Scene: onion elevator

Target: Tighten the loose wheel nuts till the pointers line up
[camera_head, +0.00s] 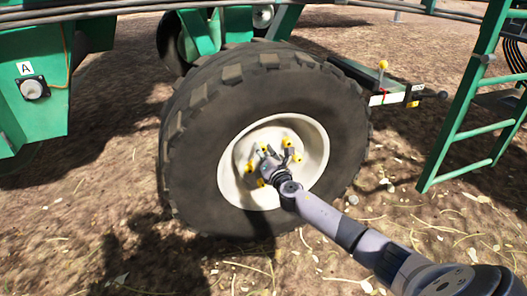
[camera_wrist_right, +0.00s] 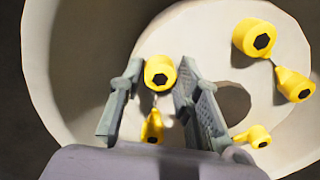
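A big black tyre (camera_head: 190,140) with a cream rim (camera_head: 313,150) stands in the middle of the head view. Several yellow wheel nuts with pointed pointers sit around its hub. In the right wrist view, my right gripper (camera_wrist_right: 160,75) has its grey fingers apart, one on each side of a yellow nut (camera_wrist_right: 160,73). Slim gaps seem to remain, and contact is unclear. Below it is another nut (camera_wrist_right: 152,127), its pointer upward. Two nuts at upper right (camera_wrist_right: 253,38) and right (camera_wrist_right: 295,85) have pointers towards each other. A lower right nut (camera_wrist_right: 258,136) points left. My left gripper is out of view.
A green ladder (camera_head: 455,110) stands right of the wheel. A drawbar-like beam with a yellow knob (camera_head: 383,65) lies behind it. A green machine body (camera_head: 35,85) with a label A is at left. Bare ground with dry stalks lies in front.

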